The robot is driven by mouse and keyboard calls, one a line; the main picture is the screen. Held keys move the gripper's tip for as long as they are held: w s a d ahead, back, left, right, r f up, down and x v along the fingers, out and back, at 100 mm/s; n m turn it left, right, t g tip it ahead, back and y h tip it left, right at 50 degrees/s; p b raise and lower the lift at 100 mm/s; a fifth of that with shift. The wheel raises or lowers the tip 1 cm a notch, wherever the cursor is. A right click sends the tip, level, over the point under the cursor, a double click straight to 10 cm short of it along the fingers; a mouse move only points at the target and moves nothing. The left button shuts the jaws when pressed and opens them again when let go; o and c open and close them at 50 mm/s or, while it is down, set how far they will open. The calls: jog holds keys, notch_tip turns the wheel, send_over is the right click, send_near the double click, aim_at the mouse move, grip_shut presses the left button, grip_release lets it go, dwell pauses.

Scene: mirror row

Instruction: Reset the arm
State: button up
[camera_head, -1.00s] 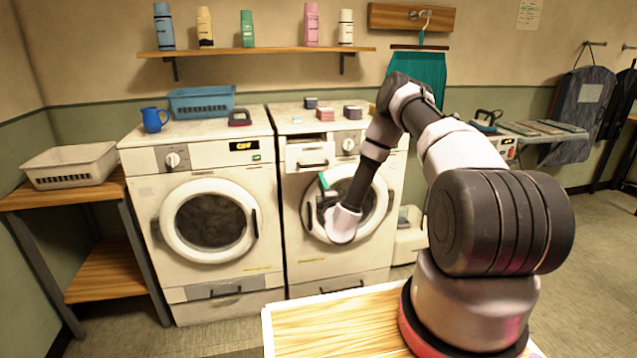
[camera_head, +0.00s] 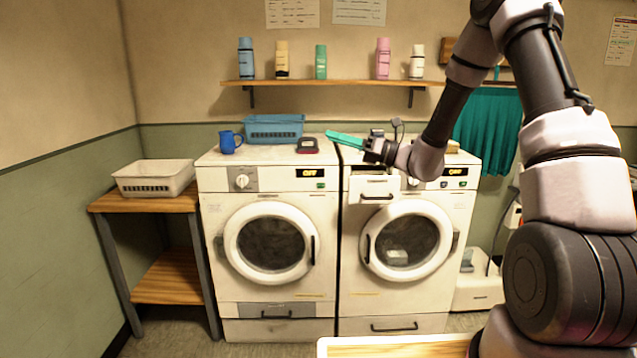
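My arm reaches in from the right, with its elbow high near the top edge. My gripper (camera_head: 348,140) points left, in front of and above the top of the right washing machine (camera_head: 352,270). A long, slim teal piece sticks out from its dark body to the left. I cannot tell whether this is a finger or a held thing, nor whether the fingers are open or shut. The gripper looks clear of the machine.
The right machine's detergent drawer (camera_head: 374,191) stands out below the gripper. The left washing machine (camera_head: 220,270) bears a blue jug (camera_head: 230,142), a blue basket (camera_head: 273,129) and a dark red item (camera_head: 307,146). A bottle shelf (camera_head: 345,84) hangs above. A white basket (camera_head: 153,178) stands left.

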jog(key=s+d+r+n+g+h, duration=0.1)
jog(key=s+r+n+g+h, duration=0.2)
jog(key=s+n, duration=0.5)
jog(key=s+d+r+n+g+h, duration=0.15)
jog(key=s+n+g+h, duration=0.3)
jog(key=s, duration=0.45)
jog(key=s+d+r+n+t+h, duration=0.2)
jog(key=s+d+n+t+h, duration=0.2)
jog(key=d, duration=0.4)
jog(key=s+d+r+n+t+h, duration=0.3)
jog(key=s+d+n+h, duration=0.3)
jog(key=d, duration=0.3)
jog(key=shift+s+t, duration=0.4)
jog(key=shift+t, duration=0.25)
